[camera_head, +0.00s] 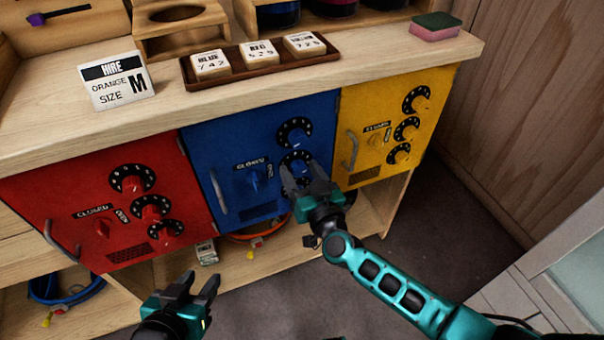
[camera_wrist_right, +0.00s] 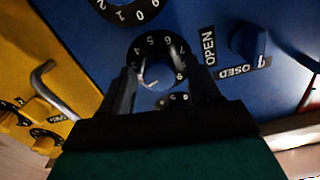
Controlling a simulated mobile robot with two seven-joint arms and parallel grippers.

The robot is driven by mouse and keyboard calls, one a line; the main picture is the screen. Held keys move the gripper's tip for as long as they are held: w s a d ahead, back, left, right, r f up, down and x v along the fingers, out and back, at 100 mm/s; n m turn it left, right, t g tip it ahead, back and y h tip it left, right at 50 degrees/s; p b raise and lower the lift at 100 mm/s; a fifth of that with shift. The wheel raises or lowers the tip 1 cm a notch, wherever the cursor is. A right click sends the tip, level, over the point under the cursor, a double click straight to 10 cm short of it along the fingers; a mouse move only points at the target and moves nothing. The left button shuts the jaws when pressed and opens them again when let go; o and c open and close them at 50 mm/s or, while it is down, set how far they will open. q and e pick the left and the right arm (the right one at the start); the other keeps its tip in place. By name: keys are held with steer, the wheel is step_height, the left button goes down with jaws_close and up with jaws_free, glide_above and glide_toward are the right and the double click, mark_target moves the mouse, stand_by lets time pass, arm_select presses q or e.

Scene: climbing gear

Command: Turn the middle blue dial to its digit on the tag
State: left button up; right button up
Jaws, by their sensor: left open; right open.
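The blue door (camera_head: 228,148) has a column of black dials with white digits. Its top dial (camera_head: 295,131) is clear. The middle blue dial (camera_head: 294,157) is partly covered by my right gripper (camera_head: 300,180). In the right wrist view, the middle dial (camera_wrist_right: 146,43) appears upside down between the open fingers of my right gripper (camera_wrist_right: 163,78). I cannot tell whether they touch its knob. The lowest dial (camera_wrist_right: 174,99) is partly hidden. The blue tag (camera_head: 210,64) on the counter appears to read 7 4 2. My left gripper (camera_head: 198,288) is open and empty, low in front of the cabinet.
A red door (camera_head: 80,200) and a yellow door (camera_head: 375,150) flank the blue one, each with dials and a handle. The blue door's handle (camera_head: 218,193) and closed/open knob (camera_head: 255,180) stick out left of the dials. The counter (camera_head: 170,110) overhangs above.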

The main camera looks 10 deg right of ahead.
steer(key=shift+c, duration=0.3)
steer(key=c, duration=1)
steer(key=shift+m, duration=0.4)
steer(key=m, duration=0.2)
steer(key=shift+s+f+m, duration=0.1)
steer(key=shift+m, duration=0.3)
steer(key=m+b, duration=0.1)
steer(key=m, duration=0.2)
steer(key=shift+m, duration=0.3)
steer(key=m+b, duration=0.1)
steer(key=m, duration=0.3)
steer(key=shift+m+b, duration=0.3)
steer(key=shift+m, duration=1.1)
